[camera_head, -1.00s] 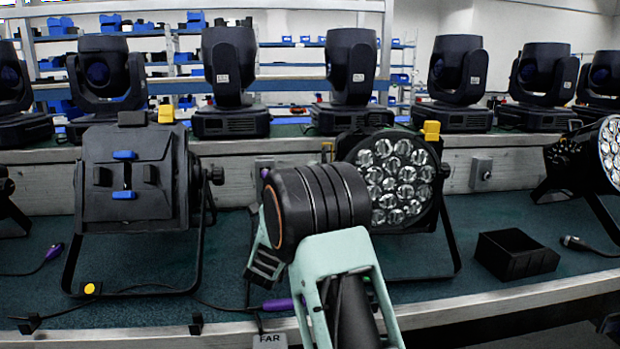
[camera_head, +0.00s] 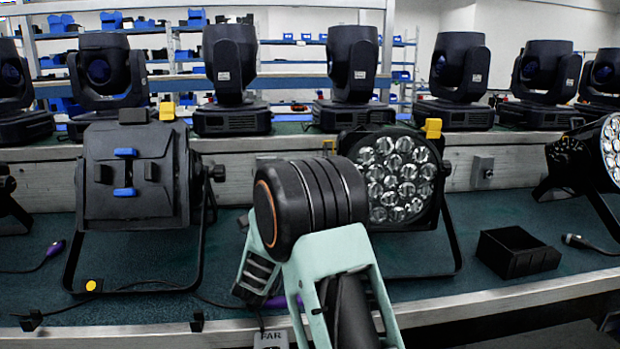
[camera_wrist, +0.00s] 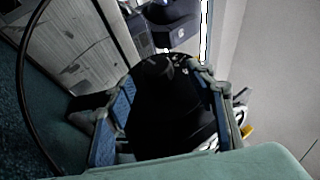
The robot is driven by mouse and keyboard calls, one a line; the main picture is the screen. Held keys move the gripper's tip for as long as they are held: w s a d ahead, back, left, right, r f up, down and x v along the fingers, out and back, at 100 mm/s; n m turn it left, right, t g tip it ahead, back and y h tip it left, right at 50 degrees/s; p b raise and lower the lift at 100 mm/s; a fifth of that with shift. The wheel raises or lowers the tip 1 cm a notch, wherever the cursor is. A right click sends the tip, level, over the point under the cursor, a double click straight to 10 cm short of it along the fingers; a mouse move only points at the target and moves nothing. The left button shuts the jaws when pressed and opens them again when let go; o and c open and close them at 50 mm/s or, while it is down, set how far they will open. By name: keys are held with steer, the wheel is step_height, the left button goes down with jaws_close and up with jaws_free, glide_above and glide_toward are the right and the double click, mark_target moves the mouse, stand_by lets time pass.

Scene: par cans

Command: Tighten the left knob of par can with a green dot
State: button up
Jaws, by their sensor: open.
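No green dot shows in either view. The right par can (camera_head: 405,180), with a face of round lenses and a yellow clip on top, is partly hidden behind my arm; its left side and left knob are hidden. The left par can (camera_head: 130,180) carries a yellow dot (camera_head: 91,285) on its bracket foot, with a dark knob (camera_head: 217,173) on its right side. My gripper (camera_wrist: 168,80) is open in the wrist view, its blue-padded fingers either side of a large dark round shape. I cannot tell whether this shape is a knob or a housing, or whether the fingers touch it.
Several black moving-head lights (camera_head: 230,80) stand on the raised shelf behind. A black open box (camera_head: 517,252) sits on the bench at right, near another par can (camera_head: 608,150). A purple-ended cable (camera_head: 53,248) lies at left. Some bench between is clear.

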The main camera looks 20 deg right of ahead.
steer(key=s+a, duration=0.7)
steer(key=shift+s, duration=0.4)
steer(key=shift+r, duration=0.1)
